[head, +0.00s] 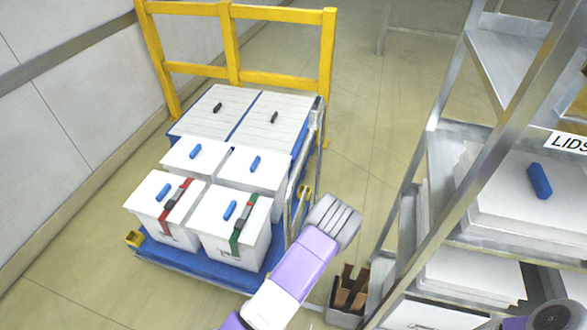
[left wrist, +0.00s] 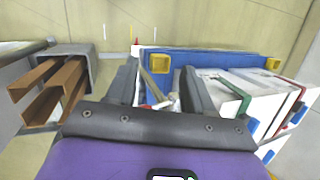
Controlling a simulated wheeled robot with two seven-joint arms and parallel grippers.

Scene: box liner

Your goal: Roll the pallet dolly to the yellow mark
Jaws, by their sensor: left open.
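The pallet dolly (head: 195,262) is a blue platform with yellow corner pieces, loaded with several white lidded boxes. Its blue deck also shows in the left wrist view (left wrist: 215,56). A metal rail (head: 297,185) stands along its right side. My left gripper (head: 338,221) is just right of this rail. In the left wrist view its two dark fingers (left wrist: 160,88) are apart. Pale and red parts show between them; I cannot tell whether they touch.
A yellow guard rail (head: 235,75) stands behind the dolly, and a wall runs along the left. A metal shelf of white lids (head: 505,190) stands on the right. A grey bin with brown pieces (head: 345,318) sits near its foot. Floor is open between dolly and shelf.

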